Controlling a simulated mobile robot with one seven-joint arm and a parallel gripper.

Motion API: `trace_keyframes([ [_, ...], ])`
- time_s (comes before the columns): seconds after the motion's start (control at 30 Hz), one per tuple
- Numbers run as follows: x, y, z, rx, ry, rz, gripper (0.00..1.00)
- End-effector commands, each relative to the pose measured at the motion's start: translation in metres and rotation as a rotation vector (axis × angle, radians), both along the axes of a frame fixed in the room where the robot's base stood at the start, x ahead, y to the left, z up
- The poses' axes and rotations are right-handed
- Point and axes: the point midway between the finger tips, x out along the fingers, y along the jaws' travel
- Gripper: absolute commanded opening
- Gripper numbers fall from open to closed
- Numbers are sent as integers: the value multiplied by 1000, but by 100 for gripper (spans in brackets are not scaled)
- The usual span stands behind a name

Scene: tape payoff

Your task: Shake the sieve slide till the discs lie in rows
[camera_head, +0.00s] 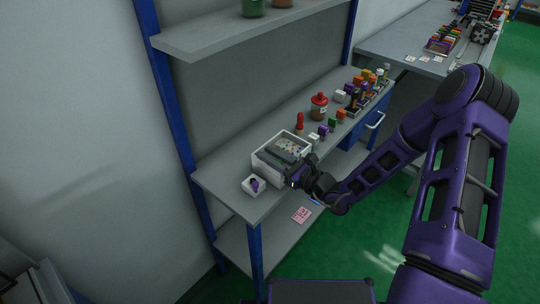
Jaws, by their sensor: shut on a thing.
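A white-walled box (267,166) stands near the left end of the grey workbench. Inside its rim is a dark grey sieve slide (279,151) with small pale and coloured discs (291,144) on or beside it. They are too small to tell whether they lie in rows. My gripper (291,181) is at the front right side of the box, shut on what seems to be the slide's near end. The arm hides the jaws' contact and the box's right corner.
A small white block with a purple part (253,185) sits left of the box. A shelf (240,33) overhangs the bench. A pink card (300,215) lies below.

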Motion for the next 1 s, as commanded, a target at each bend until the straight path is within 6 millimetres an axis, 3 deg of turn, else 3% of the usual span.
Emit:
trace_keyframes([
  [0.77,1,-1,0,0,0,-1,0],
  [1.0,21,-16,0,0,-2,-1,0],
])
